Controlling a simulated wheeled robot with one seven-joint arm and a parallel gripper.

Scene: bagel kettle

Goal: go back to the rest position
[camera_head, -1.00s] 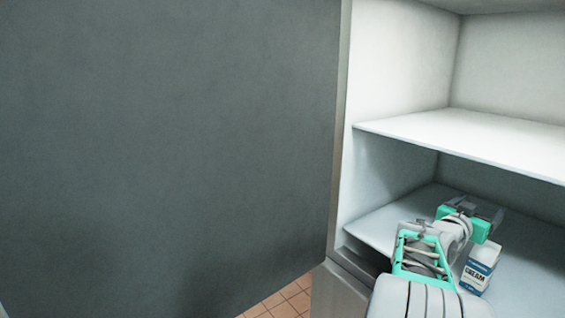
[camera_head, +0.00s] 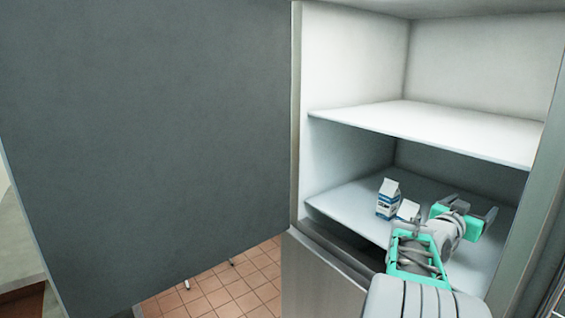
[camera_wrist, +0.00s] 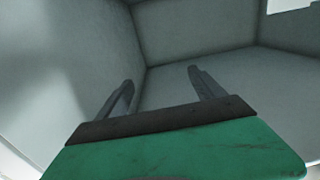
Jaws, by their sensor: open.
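My gripper (camera_head: 466,215), green and grey, is inside the white cabinet over its lower shelf (camera_head: 345,195). It also shows in the wrist view (camera_wrist: 163,90), with its two dark fingers spread apart and nothing between them. A cream carton (camera_head: 388,198) with blue print stands upright on the lower shelf, to the left of my gripper and apart from it. A second white carton (camera_head: 408,210) is beside it, partly hidden by my arm.
The upper shelf (camera_head: 430,130) is empty and lies above my gripper. The cabinet's right side wall (camera_head: 537,200) is close to my arm. A large grey door (camera_head: 150,130) stands open at the left. Tiled floor (camera_head: 225,285) shows below it.

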